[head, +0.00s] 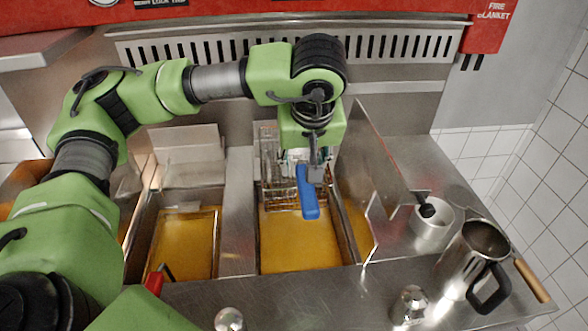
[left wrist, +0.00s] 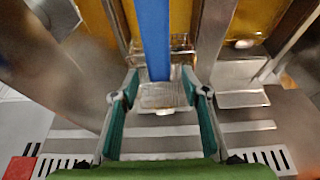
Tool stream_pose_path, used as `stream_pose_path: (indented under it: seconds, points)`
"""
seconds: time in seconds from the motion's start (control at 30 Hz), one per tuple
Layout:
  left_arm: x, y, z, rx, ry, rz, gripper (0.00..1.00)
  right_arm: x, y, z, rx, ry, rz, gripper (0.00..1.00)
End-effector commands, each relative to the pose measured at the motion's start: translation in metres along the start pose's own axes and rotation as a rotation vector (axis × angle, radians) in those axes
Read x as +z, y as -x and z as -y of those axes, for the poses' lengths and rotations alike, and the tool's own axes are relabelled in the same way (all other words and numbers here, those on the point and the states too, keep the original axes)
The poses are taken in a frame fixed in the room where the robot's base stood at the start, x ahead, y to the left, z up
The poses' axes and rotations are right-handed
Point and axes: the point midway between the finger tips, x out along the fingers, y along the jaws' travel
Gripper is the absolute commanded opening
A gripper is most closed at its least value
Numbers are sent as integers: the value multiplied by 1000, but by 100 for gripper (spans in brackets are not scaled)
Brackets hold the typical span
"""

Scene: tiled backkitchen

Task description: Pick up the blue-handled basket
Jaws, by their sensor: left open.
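The basket's blue handle (head: 307,192) slants over the middle fryer well in the head view. Its wire basket (head: 272,192) is behind the handle, over the orange oil, partly hidden by my left arm. My left gripper (head: 303,158) is above the basket at the handle's far end; its fingers are mostly hidden there. In the left wrist view my left gripper (left wrist: 160,86) is open, with teal fingers apart on either side. The blue handle (left wrist: 154,40) ends between the fingertips, with no clear contact. My right gripper is not in view.
A red handle (head: 153,283) stands at the left well (head: 184,245). To the right are an upright metal panel (head: 372,150), a black handle (head: 426,207), a metal pot (head: 432,232) and a steel jug (head: 470,262). The steel counter's front (head: 310,300) is partly clear.

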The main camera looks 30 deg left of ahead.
Motion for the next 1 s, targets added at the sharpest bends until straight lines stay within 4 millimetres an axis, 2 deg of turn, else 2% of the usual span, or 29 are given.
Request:
stream_pose_path:
  seconds: [0.03,0.1,0.3,0.53,0.57,0.7,0.73,1.0]
  points:
    - [0,-4,1,-5,-2,5,42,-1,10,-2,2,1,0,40]
    - [1,-14,0,-5,-1,5,42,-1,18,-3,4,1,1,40]
    - [2,-38,0,-3,1,3,42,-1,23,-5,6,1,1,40]
    - [2,-41,-1,-1,1,1,42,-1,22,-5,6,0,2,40]
    - [2,-41,-1,-1,0,1,39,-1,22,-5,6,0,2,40]
    - [2,-41,-1,-1,0,1,3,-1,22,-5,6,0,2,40]
    - [2,-41,-1,-1,0,1,0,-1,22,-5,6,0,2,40]
    - [1,-40,-1,0,1,-1,0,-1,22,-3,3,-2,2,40]
